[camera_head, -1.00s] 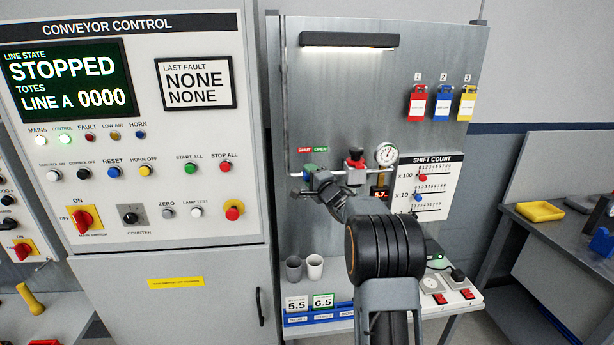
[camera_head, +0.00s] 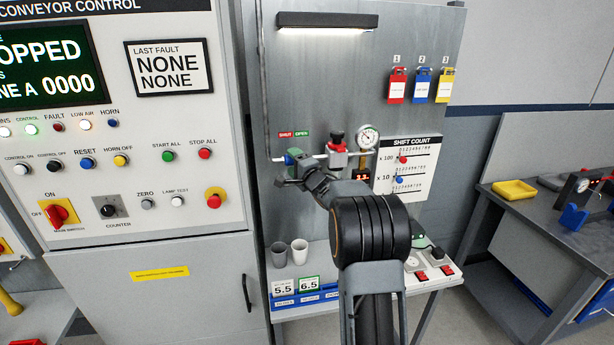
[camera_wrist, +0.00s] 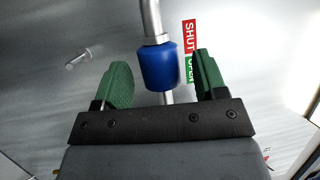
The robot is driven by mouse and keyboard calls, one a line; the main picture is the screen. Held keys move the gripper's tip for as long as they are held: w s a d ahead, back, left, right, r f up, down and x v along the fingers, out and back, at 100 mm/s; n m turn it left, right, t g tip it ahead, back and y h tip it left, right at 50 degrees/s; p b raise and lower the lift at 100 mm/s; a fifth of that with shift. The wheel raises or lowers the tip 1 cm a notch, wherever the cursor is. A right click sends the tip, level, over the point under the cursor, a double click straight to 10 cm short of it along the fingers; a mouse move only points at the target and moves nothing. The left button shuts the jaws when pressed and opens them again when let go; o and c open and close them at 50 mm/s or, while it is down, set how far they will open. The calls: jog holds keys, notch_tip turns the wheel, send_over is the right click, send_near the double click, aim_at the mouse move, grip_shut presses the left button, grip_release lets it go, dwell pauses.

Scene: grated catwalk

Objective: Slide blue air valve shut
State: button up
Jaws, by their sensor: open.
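The blue air valve sleeve (camera_wrist: 161,66) sits on a metal pipe, between my gripper's two green fingers. My gripper (camera_wrist: 163,78) is open, with a gap on both sides of the sleeve. In the wrist view the sleeve lies beside the lower part of the red SHUT label (camera_wrist: 190,36) and the green OPEN label (camera_wrist: 190,69), which the right finger partly covers. In the head view a bit of the blue sleeve (camera_head: 289,159) shows below the SHUT label (camera_head: 286,134); my gripper and wrist hide the rest.
Two cups (camera_head: 289,252) stand on the shelf below. The LOW AIR lamp (camera_head: 85,125) glows on the left cabinet.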

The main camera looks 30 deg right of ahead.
jog(key=s+d+f+b, duration=0.1)
jog(key=s+b, duration=0.1)
jog(key=s, duration=0.9)
jog(key=shift+s+d+f, duration=0.15)
jog(key=shift+s+f, duration=0.15)
jog(key=shift+s, duration=0.1)
